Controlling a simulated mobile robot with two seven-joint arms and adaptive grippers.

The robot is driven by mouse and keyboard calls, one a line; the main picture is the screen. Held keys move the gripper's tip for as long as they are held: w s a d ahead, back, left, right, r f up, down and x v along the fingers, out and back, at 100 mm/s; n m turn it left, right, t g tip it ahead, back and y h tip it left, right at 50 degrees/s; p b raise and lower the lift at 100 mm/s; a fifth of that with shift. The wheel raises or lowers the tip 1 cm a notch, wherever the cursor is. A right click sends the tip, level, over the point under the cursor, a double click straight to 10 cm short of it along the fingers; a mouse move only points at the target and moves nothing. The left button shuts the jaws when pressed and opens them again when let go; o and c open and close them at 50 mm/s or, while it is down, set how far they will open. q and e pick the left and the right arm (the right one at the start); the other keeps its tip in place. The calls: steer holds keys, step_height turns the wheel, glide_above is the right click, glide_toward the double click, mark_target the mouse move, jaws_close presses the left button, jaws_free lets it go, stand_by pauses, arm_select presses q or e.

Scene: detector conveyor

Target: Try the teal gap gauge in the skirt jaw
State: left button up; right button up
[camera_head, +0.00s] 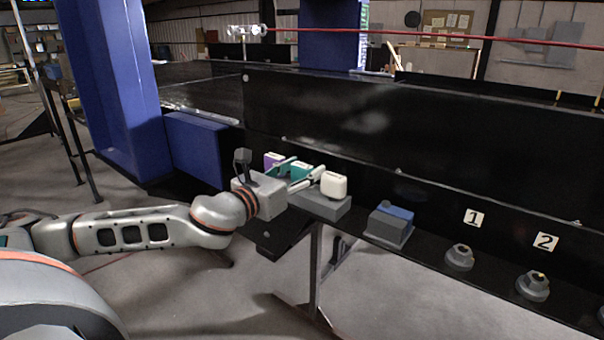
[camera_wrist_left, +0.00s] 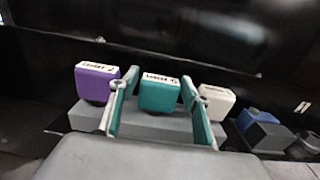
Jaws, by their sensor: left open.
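The teal gap gauge (camera_head: 301,169) stands upright in a grey rack (camera_head: 322,206), between a purple gauge (camera_head: 273,159) and a white gauge (camera_head: 334,184). It also shows in the left wrist view (camera_wrist_left: 159,96), with a white label on top. My left gripper (camera_head: 300,174) is open, its fingers on either side of the teal gauge in the picture, with a gap at each side. I cannot tell how far the fingertips reach along it. My right gripper is out of view. I cannot tell which thing is the skirt jaw.
Right of the rack on the black ledge is a grey block with a blue top (camera_head: 391,223). Farther right are grey round fixtures (camera_head: 459,257) beside labels 1 and 2. A black wall (camera_head: 420,150) rises behind. A blue post (camera_head: 115,90) stands at left.

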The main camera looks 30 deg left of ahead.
arm_select(q)
steer(key=shift+c, duration=0.3)
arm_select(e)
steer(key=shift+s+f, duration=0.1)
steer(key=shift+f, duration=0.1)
arm_select(q)
steer(key=c, duration=0.9)
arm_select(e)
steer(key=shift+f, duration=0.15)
arm_select(q)
steer(key=shift+r, duration=0.15)
